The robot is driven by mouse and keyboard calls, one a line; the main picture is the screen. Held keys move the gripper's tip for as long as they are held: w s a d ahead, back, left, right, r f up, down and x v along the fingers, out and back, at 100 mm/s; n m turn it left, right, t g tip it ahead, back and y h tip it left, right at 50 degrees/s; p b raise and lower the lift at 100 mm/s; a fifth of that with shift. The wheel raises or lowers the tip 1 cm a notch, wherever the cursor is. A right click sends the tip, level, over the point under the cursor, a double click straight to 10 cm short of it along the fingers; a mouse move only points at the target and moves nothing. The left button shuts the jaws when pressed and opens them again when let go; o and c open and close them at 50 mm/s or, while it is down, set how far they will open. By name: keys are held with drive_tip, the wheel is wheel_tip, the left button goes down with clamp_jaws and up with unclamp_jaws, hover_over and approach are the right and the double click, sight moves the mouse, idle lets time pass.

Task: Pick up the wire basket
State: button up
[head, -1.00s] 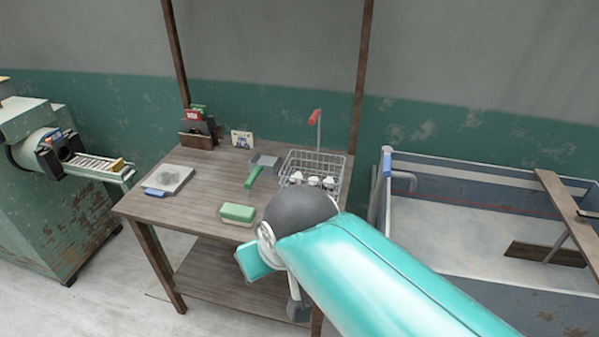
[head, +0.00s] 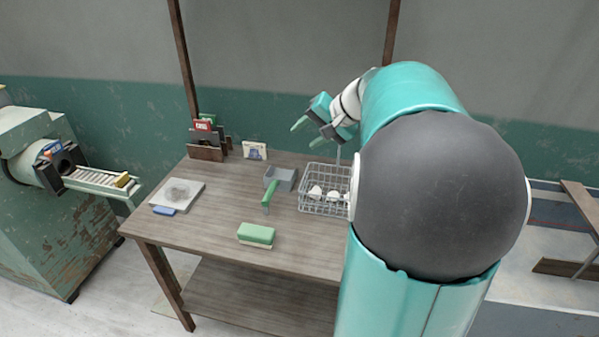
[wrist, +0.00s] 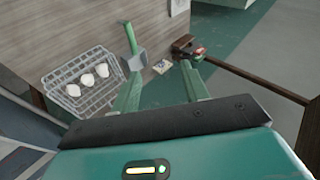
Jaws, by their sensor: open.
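The wire basket (head: 322,208) stands on the right end of the wooden table in the head view, with several white lumps inside. My arm hides its right part there. It also shows in the wrist view (wrist: 108,94), to the left of my fingers. My gripper (head: 309,133) is above and behind the basket in the head view. Its two fingers are spread and nothing is between them. In the wrist view (wrist: 158,76) the fingers point past the basket, apart from it.
On the table (head: 215,225) are a grey dustpan-like scoop with a green handle (head: 270,193), a green sponge-like block (head: 256,235), a square plate (head: 184,191), a card (head: 254,151) and a dark holder (head: 207,150). A post rises behind the table. A green machine (head: 40,215) stands left.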

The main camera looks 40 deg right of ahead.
drive_tip(key=s+d+f+m+t+h, duration=0.1)
drive_tip(key=d+m+t, duration=0.1)
drive_tip(key=d, duration=0.7)
drive_tip(key=s+d+f+m+t+h, duration=0.1)
drive_tip(key=s+d+m, duration=0.1)
drive_tip(key=d, duration=0.8)
drive_tip(key=x, duration=1.4)
drive_tip(key=shift+w+r, duration=0.15)
drive_tip(key=shift+r, duration=0.1)
drive_tip(key=shift+a+r, duration=0.1)
drive_tip(key=shift+a, duration=0.05)
clamp_jaws()
